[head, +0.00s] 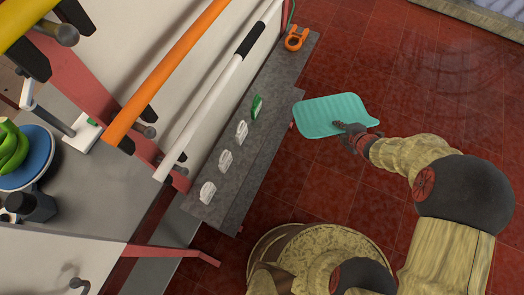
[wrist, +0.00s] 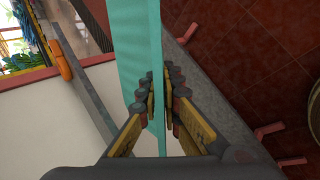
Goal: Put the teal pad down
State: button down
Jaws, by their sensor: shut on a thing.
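The teal pad (head: 330,114) is a thin, ribbed, rounded sheet held out over the red tiled floor in the head view. My gripper (head: 352,134) is shut on its near right edge. In the wrist view the pad (wrist: 140,50) shows nearly edge-on as a tall teal strip. It passes between the two fingers of my gripper (wrist: 159,105), which press on it from both sides. The pad's underside is hidden in the head view.
A narrow grey shelf (head: 262,140) lies left of the pad, with white clips (head: 225,160), a green clip (head: 257,107) and an orange shackle (head: 296,39). Orange (head: 165,75) and white (head: 218,90) poles hang further left. Red tiled floor (head: 420,80) is open at right.

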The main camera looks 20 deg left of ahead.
jog(key=s+a+f+n+g+y+b, duration=0.1)
jog(key=s+a+f+n+g+b, duration=0.15)
jog(key=s+a+f, duration=0.4)
jog(key=s+a+f+n+g+y+b, duration=0.1)
jog(key=s+a+f+n+g+y, duration=0.2)
jog(key=f, duration=0.7)
jog(key=s+a+f+n+g+b, duration=0.1)
jog(key=s+a+f+n, duration=0.4)
jog(key=s+f, duration=0.25)
jog(key=b, duration=0.7)
send_near(270, 155)
jog(key=a, duration=0.3)
jog(key=shift+w+a+f+b, duration=0.15)
jog(key=shift+f+b, duration=0.1)
jog(key=shift+f, duration=0.55)
jog(key=shift+w+f+b, duration=0.1)
jog(key=shift+f+b, duration=0.15)
jog(key=shift+f, duration=0.55)
jog(key=shift+f, duration=0.1)
jog(key=c, duration=2)
grip_release()
